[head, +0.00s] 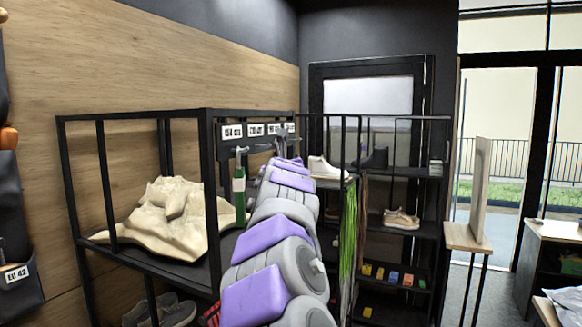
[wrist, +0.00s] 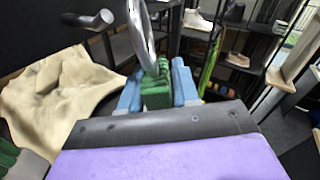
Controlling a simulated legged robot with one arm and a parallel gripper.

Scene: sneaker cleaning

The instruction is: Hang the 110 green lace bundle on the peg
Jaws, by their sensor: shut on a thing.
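In the wrist view, the green lace bundle (wrist: 157,92) is pinched between the blue fingertips of my gripper (wrist: 157,88). A shiny metal ring (wrist: 142,38) stands up from the bundle. A dark metal peg (wrist: 90,19) with a rounded end is left of the ring; the ring appears apart from it. In the head view, my arm reaches to the label board (head: 232,131) on the black rack and hides most of the gripper and the bundle. The label numbers are too small to read surely. Another green item (head: 239,185) is upright or hanging left of my arm.
A crumpled cream cloth (head: 165,220) lies on the rack shelf at left. Bright green laces (head: 348,230) hang right of my arm. Shelves with shoes (head: 401,218) and small colored boxes (head: 393,277) stand behind. Rack posts (head: 212,210) are close to my arm.

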